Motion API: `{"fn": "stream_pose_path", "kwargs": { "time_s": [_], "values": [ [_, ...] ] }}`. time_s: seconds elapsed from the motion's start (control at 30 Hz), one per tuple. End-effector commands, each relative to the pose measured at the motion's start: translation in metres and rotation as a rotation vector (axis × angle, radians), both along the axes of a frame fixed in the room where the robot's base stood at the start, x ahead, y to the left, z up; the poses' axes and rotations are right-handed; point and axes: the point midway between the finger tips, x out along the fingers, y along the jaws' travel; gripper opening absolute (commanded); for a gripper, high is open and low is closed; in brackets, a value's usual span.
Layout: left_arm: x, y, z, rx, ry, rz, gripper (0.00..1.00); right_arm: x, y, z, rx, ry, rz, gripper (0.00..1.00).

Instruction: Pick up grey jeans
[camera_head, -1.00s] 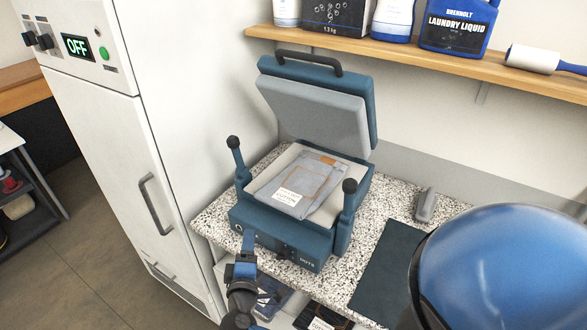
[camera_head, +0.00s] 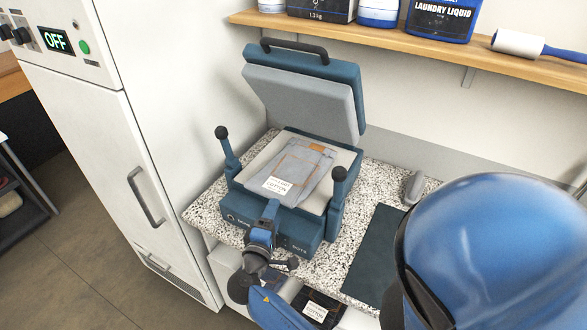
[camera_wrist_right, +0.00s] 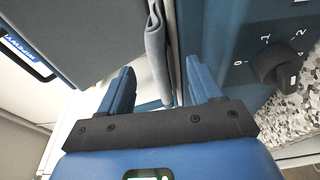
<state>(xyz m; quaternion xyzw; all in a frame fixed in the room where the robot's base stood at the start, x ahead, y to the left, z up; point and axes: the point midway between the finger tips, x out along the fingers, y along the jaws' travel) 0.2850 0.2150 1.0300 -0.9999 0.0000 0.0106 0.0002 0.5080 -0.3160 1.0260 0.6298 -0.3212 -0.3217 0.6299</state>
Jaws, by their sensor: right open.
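The grey jeans (camera_head: 307,170) lie folded on the pale lower plate of the open blue press (camera_head: 285,222), with a white label near their front edge. My right gripper (camera_head: 271,210) is at the front of the press, its fingertips close to the labelled end of the jeans. In the right wrist view, my right gripper (camera_wrist_right: 158,80) is open. The edge of the grey jeans (camera_wrist_right: 157,50) shows between and just beyond its two fingers; I cannot tell whether they touch. My left gripper is not in view.
The raised press lid (camera_head: 305,95) stands above the jeans. Black-knobbed levers (camera_head: 229,150) flank the plate. A dark mat (camera_head: 372,250) lies on the speckled counter (camera_head: 205,212). Other folded clothes (camera_head: 318,308) are below. A white cabinet (camera_head: 140,140) stands left; a wooden shelf (camera_head: 420,42) is above.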

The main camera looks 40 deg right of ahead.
Motion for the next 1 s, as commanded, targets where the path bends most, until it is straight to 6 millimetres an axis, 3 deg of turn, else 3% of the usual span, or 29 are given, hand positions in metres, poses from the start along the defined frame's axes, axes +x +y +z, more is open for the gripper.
{"fn": "stream_pose_path", "kwargs": {
  "time_s": [0.3, 0.67, 1.0],
  "values": [
    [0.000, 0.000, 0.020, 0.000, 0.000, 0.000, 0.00, 0.024, -0.031, 0.002, 0.000, 0.000, -0.002, 0.64],
    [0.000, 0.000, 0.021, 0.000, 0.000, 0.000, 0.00, 0.028, -0.037, -0.001, 0.000, 0.000, 0.001, 0.64],
    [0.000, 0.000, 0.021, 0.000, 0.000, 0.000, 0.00, 0.028, -0.037, -0.001, 0.000, 0.000, 0.001, 0.14]
  ]
}}
